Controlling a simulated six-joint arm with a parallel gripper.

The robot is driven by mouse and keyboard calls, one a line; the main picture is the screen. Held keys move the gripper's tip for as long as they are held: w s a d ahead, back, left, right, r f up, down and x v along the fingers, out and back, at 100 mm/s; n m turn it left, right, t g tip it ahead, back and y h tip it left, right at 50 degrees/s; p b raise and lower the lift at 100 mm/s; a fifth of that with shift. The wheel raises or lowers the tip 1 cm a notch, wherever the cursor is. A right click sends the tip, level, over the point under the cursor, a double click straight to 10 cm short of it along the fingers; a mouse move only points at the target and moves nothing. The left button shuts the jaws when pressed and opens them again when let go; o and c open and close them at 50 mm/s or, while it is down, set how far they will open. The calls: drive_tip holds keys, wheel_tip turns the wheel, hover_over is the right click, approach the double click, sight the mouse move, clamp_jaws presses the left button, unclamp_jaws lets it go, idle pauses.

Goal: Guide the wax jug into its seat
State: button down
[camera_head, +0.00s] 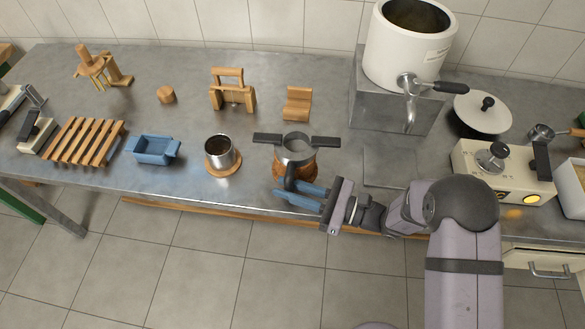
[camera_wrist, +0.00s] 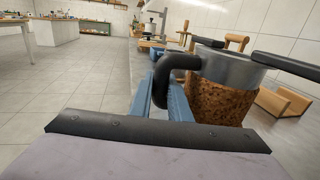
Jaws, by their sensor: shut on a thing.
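A jug with a metal upper part and a brown cork-like lower body (camera_head: 296,168) is near the table's front edge. It also shows in the wrist view (camera_wrist: 222,98). Two flat black bars (camera_head: 325,142) stick out at opposite sides of its rim. Its curved black handle (camera_wrist: 165,78) faces my gripper. My gripper (camera_head: 298,192), with blue fingers, is shut on this handle from the front right. The jug looks about upright. Its underside is hidden, so I cannot tell whether it rests on something. I cannot tell which thing is the seat.
A metal cup (camera_head: 219,147) on a round wooden base, a blue tray (camera_head: 152,150) and a slatted rack (camera_head: 84,142) are to the left. Wooden pieces (camera_head: 232,92) stand behind. A white tank with a tap (camera_head: 408,45) stands back right on a metal block (camera_head: 372,105).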

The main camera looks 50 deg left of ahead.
drive_tip(key=shift+r, duration=0.1)
drive_tip(key=shift+r+b, duration=0.5)
drive_tip(key=shift+r, duration=4.45)
drive_tip(key=shift+s+d+p+v, duration=0.55)
drive_tip(key=shift+s+p+v, duration=0.3)
drive_tip(key=shift+v, duration=6.1)
drive_tip(key=shift+s+d+p+v, duration=0.6)
drive_tip(key=shift+s+v, duration=0.35)
drive_tip(key=shift+v, duration=6)
wheel_tip(320, 180, down, 9)
drive_tip(key=b, duration=0.5)
drive_tip(key=shift+r, duration=0.15)
drive_tip(key=shift+w, duration=0.1)
drive_tip(key=shift+w+a+b, duration=0.55)
drive_tip(key=shift+w+a, duration=2.1)
drive_tip(key=shift+w+a+b, duration=1.25)
drive_tip(key=shift+w+a, duration=1.35)
drive_tip(key=shift+a, duration=0.05)
